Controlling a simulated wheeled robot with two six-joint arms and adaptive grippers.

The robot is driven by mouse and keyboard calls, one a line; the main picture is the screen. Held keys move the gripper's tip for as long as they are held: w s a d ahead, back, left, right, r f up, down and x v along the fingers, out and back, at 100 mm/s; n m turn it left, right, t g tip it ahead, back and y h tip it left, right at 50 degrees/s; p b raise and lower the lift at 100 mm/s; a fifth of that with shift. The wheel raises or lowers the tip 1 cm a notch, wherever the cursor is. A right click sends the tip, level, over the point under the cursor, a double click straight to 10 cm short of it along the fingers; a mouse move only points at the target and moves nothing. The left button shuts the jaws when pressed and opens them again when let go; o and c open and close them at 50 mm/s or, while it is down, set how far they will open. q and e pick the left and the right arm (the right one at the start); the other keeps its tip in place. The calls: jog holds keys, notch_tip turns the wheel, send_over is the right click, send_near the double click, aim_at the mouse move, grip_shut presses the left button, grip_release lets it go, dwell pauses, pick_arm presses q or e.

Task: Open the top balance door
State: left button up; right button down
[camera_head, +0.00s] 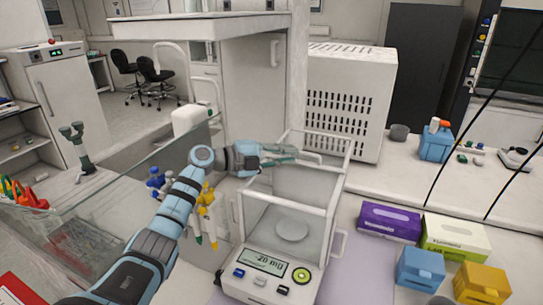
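The balance (270,262) stands on the bench, a white base with a clear draft-shield box, a round pan (292,229) inside and a display reading about -20 mg. The top balance door (312,157) is at the upper part of the box; its clear panel is hard to make out, so I cannot tell how far it is open. My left gripper (282,154) reaches in from the left at the top rear-left of the box, fingers pointing right beside the top door's edge. I cannot tell whether the fingers touch or grip it. My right gripper is not in view.
Pipettes with yellow and blue parts (206,205) hang left of the balance, under my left arm. A purple box (389,221), a green-white box (455,237), a blue box (420,270) and a yellow box (482,284) stand to the right. A vented white unit (348,100) stands behind.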

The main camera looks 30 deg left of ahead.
pick_arm(q)
jog(key=v, duration=0.7)
jog(key=shift+s+a, duration=0.25)
jog(key=shift+s, duration=0.05)
